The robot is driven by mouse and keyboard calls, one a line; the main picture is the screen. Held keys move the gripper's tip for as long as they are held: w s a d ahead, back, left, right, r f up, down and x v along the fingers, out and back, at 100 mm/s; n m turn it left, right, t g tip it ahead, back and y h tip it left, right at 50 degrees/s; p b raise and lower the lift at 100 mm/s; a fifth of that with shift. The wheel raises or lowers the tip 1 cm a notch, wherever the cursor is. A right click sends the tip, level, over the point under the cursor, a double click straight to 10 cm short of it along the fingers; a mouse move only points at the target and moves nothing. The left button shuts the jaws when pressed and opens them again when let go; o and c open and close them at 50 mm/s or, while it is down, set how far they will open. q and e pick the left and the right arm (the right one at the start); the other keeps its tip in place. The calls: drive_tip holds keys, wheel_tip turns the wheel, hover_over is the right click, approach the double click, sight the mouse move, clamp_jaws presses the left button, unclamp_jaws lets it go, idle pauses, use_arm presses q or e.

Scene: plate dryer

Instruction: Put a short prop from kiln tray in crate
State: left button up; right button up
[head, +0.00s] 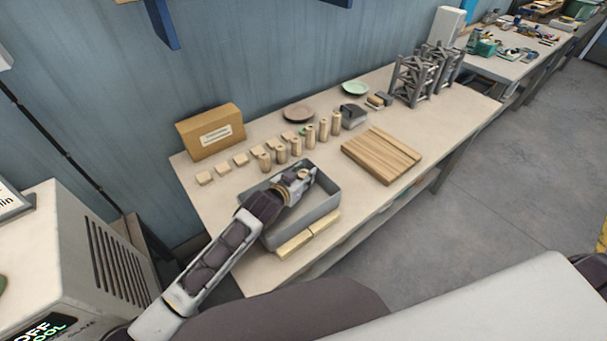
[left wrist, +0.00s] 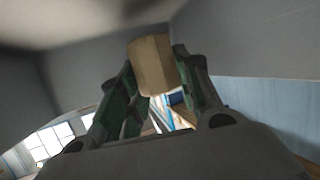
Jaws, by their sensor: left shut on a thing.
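My left gripper (head: 307,174) is over the grey open-topped crate (head: 312,213), with its hand at the level of the crate's rim. In the left wrist view its fingers are shut on a tan prop (left wrist: 152,63), short and blocky, with grey wall-like surfaces close around it. The prop's far end and the crate floor are hidden. I cannot make out a separate kiln tray. My right gripper is not in view.
Flat tan blocks (head: 205,178) lie along the back left near a cardboard box (head: 211,132). Two pale bars (head: 294,243) lie before the crate. A slatted wooden board (head: 382,155) lies right, with grey lattice stands (head: 414,80) beyond. Bare tabletop separates crate and board.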

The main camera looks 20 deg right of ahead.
use_arm(q)
drive_tip(key=shift+f, duration=0.4)
drive_tip(key=o, duration=1.1)
drive_tip(key=shift+c, duration=0.2)
drive_tip(key=shift+s+r, duration=0.1)
drive_tip(key=shift+r, duration=0.55)
drive_tip(key=v, duration=0.7)
drive_tip(key=shift+a, duration=0.2)
drive_tip(key=shift+s, duration=0.1)
